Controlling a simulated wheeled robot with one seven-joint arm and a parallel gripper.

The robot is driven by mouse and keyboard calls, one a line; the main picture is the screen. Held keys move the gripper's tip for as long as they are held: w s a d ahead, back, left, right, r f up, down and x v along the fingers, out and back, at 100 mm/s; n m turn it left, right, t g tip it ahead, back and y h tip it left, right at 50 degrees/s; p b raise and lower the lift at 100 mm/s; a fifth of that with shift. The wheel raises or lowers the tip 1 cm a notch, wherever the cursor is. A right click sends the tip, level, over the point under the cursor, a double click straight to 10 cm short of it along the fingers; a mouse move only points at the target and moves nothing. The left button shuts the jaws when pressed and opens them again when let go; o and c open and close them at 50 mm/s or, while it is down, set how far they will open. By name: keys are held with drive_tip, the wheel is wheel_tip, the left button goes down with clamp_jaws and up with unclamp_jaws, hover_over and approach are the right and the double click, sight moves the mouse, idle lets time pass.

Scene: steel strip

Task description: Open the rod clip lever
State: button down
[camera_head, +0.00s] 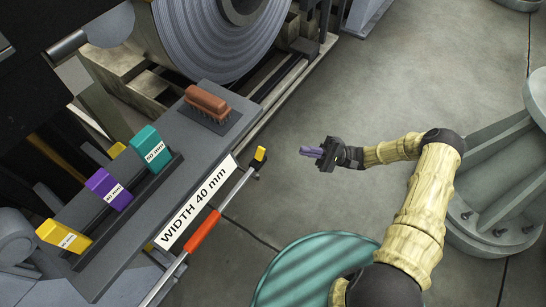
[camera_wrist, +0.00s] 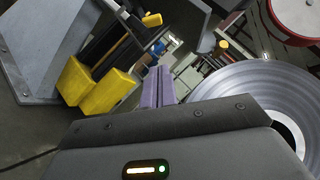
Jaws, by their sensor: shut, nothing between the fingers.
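A thin grey rod (camera_head: 235,191) with a red-orange sleeve (camera_head: 203,231) runs along the front edge of the steel bench. At its upper end is a dark clip with a small yellow lever (camera_head: 261,154). My gripper (camera_head: 305,152) is in the air to the right of the lever, apart from it, its purple fingers pointing left toward it. In the wrist view my shut, empty fingers (camera_wrist: 158,80) are in the middle. Small yellow pieces show there at the upper left and upper right; I cannot tell which is the lever.
A big steel coil (camera_head: 222,40) stands behind. A green round drum top (camera_head: 310,268) is below my arm.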

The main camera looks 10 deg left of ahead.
drive_tip(key=shift+w, duration=0.1)
idle(0.3)
approach(259, 149)
drive_tip(key=w+a+f, duration=0.1)
drive_tip(key=w+a, duration=0.1)
drive_tip(key=a, duration=0.2)
drive_tip(key=shift+s+a+r, duration=0.35)
drive_tip(key=shift+s+r, duration=0.15)
drive_tip(key=shift+s, duration=0.15)
drive_tip(key=shift+s+a+r, duration=0.35)
drive_tip(key=shift+s+r, duration=0.2)
drive_tip(key=shift+s, duration=0.15)
drive_tip(key=shift+r+n, duration=0.15)
drive_tip(key=shift+n, duration=0.15)
drive_tip(key=shift+w+g+h+p, duration=0.2)
drive_tip(key=shift+g+h+p, duration=0.1)
drive_tip(key=shift+h+p, duration=0.15)
